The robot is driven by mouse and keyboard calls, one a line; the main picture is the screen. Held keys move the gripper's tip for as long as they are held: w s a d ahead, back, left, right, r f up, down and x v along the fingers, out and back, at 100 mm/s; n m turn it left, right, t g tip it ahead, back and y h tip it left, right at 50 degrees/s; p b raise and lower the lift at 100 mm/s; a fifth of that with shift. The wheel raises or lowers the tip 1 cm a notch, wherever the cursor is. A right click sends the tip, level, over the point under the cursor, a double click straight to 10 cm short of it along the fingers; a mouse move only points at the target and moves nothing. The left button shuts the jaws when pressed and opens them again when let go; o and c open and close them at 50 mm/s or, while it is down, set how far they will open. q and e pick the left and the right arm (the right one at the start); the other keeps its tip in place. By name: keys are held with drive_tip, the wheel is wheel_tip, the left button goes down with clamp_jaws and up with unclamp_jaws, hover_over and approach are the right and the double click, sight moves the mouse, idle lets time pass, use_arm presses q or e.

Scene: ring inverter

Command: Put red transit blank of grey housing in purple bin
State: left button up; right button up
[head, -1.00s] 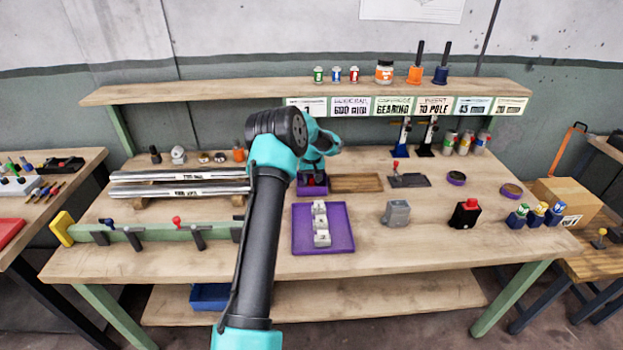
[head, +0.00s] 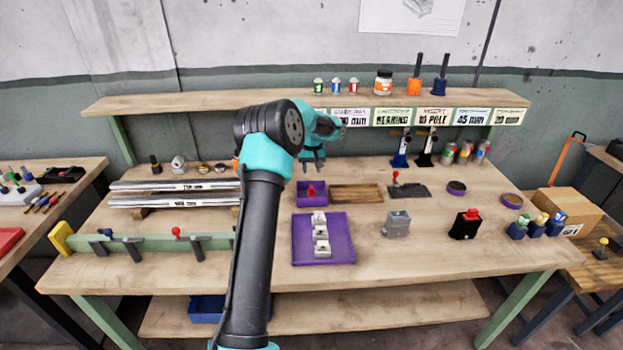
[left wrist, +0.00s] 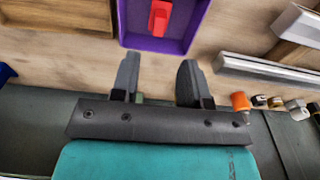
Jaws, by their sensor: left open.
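The purple bin (head: 312,203) stands behind the purple tray, with the red transit blank (head: 311,189) inside it. In the left wrist view the red blank (left wrist: 160,17) lies within the walls of the purple bin (left wrist: 194,22), partly cut off by the top edge. The grey housing (head: 397,225) stands on the bench right of the tray, with no red part showing on it. My left gripper (head: 312,167) is open and empty, above and behind the bin. Its two separated fingers (left wrist: 157,75) also show in the left wrist view, apart from the blank. My right gripper is not in view.
A purple tray (head: 345,250) with several pale blocks lies in front. A black housing with a red top (head: 466,224) stands to the right. A wooden tray (head: 357,194) adjoins the bin. Metal rods (head: 175,193) lie left, and a shelf (head: 225,98) runs behind.

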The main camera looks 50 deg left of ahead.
use_arm(q)
drive_tip(key=shift+r, duration=1)
drive_tip(key=shift+d, duration=0.1)
